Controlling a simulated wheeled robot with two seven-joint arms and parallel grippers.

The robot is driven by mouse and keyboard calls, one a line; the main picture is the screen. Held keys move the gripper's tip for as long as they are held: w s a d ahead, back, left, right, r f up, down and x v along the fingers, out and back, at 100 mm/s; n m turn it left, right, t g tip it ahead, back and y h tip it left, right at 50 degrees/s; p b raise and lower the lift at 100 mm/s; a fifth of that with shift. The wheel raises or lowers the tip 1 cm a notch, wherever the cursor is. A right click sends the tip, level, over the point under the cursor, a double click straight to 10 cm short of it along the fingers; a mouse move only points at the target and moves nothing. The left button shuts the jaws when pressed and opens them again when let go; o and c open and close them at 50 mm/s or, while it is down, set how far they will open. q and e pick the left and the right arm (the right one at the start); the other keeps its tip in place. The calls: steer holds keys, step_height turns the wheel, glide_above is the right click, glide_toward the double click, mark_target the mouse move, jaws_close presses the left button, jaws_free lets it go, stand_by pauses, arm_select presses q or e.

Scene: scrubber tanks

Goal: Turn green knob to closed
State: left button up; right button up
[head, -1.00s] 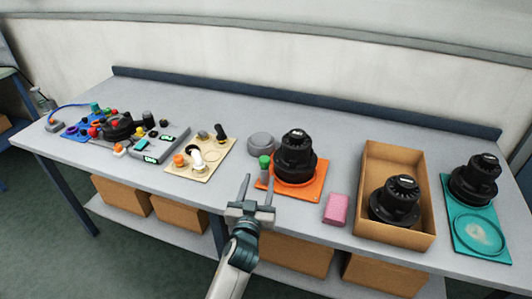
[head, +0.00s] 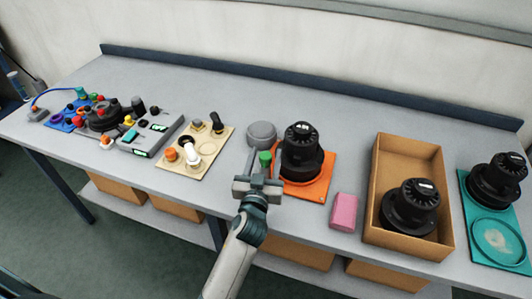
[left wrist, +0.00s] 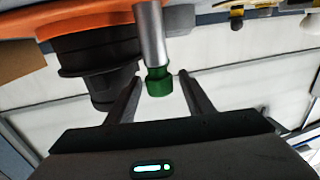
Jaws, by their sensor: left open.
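The green knob (head: 265,157) sits on a short grey post at the left edge of the orange plate (head: 318,188), beside a black round device (head: 301,155). In the left wrist view the green knob (left wrist: 159,84) shows at the end of the metal post, between the two fingers. My left gripper (head: 264,164) is open, with one finger on each side of the knob. A gap shows on both sides in the wrist view (left wrist: 161,79), and I see no clear contact. The knob's turn position cannot be read. My right gripper is not in view.
A grey round lid (head: 261,135) lies just behind the knob. A pink block (head: 344,211) and a cardboard tray (head: 448,222) with a black device stand to the right. A beige panel (head: 212,158) with switches lies to the left. The table's front edge is close.

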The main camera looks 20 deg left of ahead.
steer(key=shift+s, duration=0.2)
arm_select(q)
steer(key=c, duration=1)
steer(key=shift+r, duration=0.1)
steer(key=shift+c, duration=0.2)
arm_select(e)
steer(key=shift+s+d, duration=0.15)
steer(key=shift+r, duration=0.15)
